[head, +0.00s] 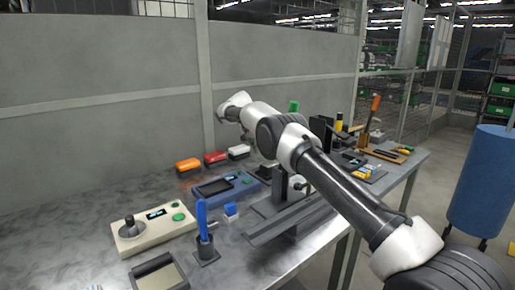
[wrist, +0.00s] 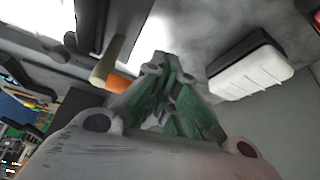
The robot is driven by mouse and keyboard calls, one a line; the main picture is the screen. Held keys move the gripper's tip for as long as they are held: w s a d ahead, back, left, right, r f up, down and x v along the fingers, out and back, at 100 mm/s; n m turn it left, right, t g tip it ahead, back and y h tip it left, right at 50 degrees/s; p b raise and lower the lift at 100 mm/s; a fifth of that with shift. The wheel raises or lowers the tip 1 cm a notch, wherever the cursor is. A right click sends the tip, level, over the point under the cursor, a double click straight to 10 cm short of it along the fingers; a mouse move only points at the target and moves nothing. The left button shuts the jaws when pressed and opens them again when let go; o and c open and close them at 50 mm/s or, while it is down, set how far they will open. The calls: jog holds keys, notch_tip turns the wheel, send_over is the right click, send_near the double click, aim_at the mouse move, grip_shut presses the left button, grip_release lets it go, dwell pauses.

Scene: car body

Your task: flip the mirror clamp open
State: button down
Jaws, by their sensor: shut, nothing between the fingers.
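A grey metal fixture with a long rail (head: 290,222) and an upright post (head: 281,186) stands near the table's front edge in the head view. My arm crosses over it, so I cannot clearly make out the mirror clamp or its position. In the wrist view, my gripper (wrist: 163,64) has its green-grey fingers together and empty. A short lever-like piece with a beige end and an orange part (wrist: 117,81) shows just left of the fingers, beside a dark bar. I cannot tell whether they touch. My fingers are hidden in the head view.
A white-and-black box (wrist: 250,68) lies right of the fingers in the wrist view. A joystick box (head: 152,228), a blue device (head: 222,188) and a blue-handled tool in a holder (head: 205,240) stand on the table's left. Tools crowd the right end. A grey wall stands behind.

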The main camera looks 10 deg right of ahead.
jog(key=shift+r, duration=0.1)
dwell(0.3)
jog(key=v, duration=1.2)
jog(key=shift+s, duration=0.1)
